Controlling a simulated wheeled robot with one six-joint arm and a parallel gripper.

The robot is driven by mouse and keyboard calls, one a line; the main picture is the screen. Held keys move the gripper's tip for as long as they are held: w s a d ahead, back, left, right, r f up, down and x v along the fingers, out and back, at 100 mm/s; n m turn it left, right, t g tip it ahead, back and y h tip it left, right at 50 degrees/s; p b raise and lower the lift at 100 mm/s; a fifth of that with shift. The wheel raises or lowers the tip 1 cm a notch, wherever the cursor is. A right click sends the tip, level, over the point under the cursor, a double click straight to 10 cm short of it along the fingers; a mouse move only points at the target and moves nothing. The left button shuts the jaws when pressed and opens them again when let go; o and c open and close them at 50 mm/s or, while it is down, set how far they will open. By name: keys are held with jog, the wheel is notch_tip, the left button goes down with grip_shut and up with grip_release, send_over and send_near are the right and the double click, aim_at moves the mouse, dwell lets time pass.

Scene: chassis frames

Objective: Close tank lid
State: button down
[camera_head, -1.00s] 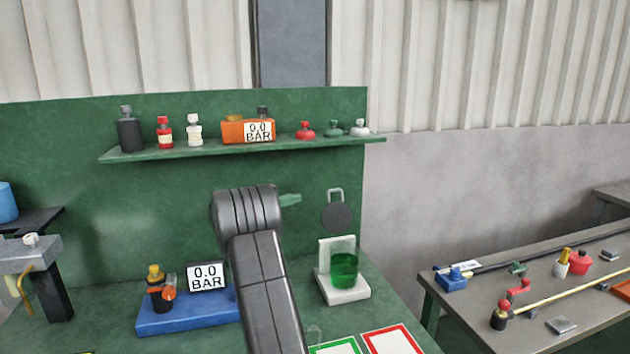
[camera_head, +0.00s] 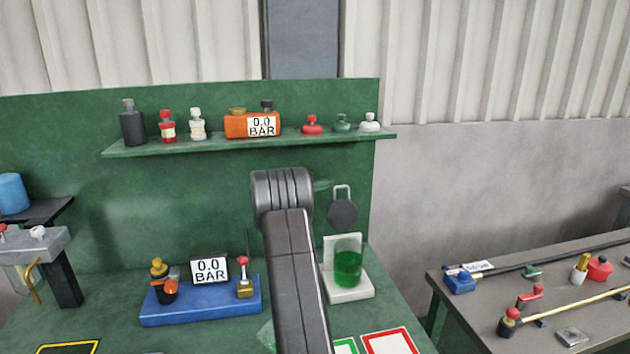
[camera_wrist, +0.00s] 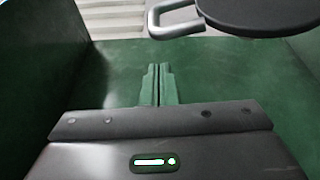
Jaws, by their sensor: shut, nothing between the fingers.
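A glass tank of green liquid (camera_head: 348,265) stands on a white base (camera_head: 350,290) at the bench's right side. A dark round lid with a grey loop handle (camera_head: 342,213) stands upright above it, apart from the liquid. Whether it is hinged to the tank is unclear. My gripper (camera_head: 322,184) is mostly hidden behind my arm; its green fingertips point right, just left of the handle in the picture. In the wrist view, the fingers (camera_wrist: 158,85) are shut and empty. The lid also shows there at upper right (camera_wrist: 262,18), with the handle near the fingertips.
A shelf (camera_head: 250,146) with bottles and an orange gauge unit (camera_head: 250,124) runs above. A blue base (camera_head: 200,308) with a gauge display and a red-topped lever (camera_head: 244,275) stands left of my arm. A green back wall stands behind; another bench (camera_head: 560,300) is at right.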

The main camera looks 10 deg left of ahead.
jog(key=shift+s+d+r+p, duration=0.1)
jog(key=shift+s+d+p, duration=0.1)
jog(key=shift+s, duration=0.5)
jog(key=shift+s+d+r+p, duration=0.1)
jog(key=shift+s+d+p, duration=0.1)
jog(key=shift+s, duration=0.5)
jog(key=shift+s+f+b, duration=0.15)
jog(key=shift+f+b, duration=0.05)
jog(key=shift+b, duration=0.6)
jog(key=s+d+f+m+h+b, duration=0.1)
jog(key=s+m+b, duration=0.4)
jog(key=b, duration=1.4)
jog(key=s+d+f+m+h+b, duration=0.1)
jog(key=s+m+b, duration=0.5)
jog(key=b, duration=1.3)
jog(key=s+d+h, duration=0.1)
jog(key=s+d, duration=0.1)
jog(key=s, duration=0.1)
jog(key=shift+d+f+m+h, duration=0.3)
jog(key=shift+f+h, duration=0.05)
jog(key=shift+h, duration=0.05)
jog(key=shift+s, duration=0.1)
jog(key=shift+r, duration=0.1)
